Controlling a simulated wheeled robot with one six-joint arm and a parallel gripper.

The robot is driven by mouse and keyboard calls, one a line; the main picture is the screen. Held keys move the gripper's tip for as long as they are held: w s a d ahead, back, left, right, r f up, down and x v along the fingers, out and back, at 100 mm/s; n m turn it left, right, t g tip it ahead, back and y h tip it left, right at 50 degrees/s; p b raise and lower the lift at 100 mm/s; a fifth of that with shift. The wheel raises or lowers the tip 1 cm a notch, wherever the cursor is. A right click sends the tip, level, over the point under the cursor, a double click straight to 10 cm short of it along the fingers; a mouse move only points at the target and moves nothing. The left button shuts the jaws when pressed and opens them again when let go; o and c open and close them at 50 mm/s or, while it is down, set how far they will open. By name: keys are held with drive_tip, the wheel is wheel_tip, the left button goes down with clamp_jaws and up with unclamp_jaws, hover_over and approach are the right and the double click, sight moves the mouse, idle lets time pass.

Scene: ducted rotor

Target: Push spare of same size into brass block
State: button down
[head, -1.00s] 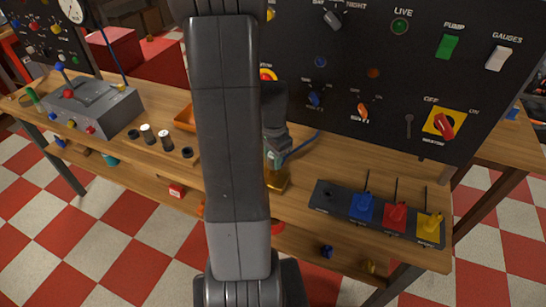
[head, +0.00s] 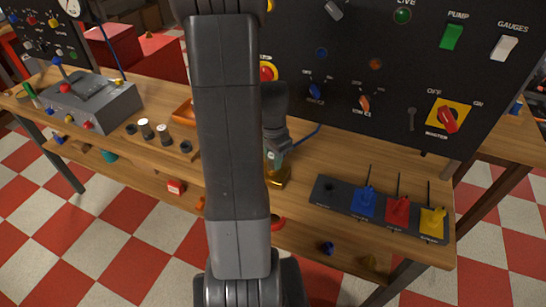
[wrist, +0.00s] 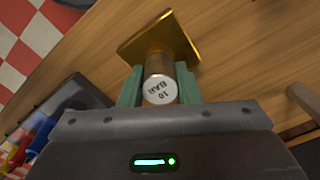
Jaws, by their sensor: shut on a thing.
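The brass block (wrist: 181,35) stands on the wooden bench; it also shows in the head view (head: 279,179), right of my arm. My gripper (wrist: 159,88) is shut on a metal cylinder (wrist: 159,65), with one teal finger on each side. The cylinder has a white end marked "10 BAR" that faces the wrist camera. Its far end meets or overlaps the block in the wrist view; I cannot tell how deep it sits. In the head view my gripper (head: 273,160) is just above the block, partly hidden by my arm.
A rack with white-topped cylinders (head: 147,129) and dark ones stands to the left, near a grey lever box (head: 95,103). A strip with blue, red and yellow switches (head: 398,210) lies to the right. A black control panel (head: 440,75) rises behind.

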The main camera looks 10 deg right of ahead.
drive_tip(key=c, duration=1)
unclamp_jaws()
drive_tip(key=shift+r, duration=0.15)
wheel_tip(320, 180, up, 14)
drive_tip(key=shift+f, duration=0.2)
drive_tip(key=shift+f, duration=0.1)
wheel_tip(320, 180, down, 14)
drive_tip(key=shift+r, duration=0.45)
drive_tip(key=shift+r+p, duration=0.1)
drive_tip(key=shift+p, duration=0.2)
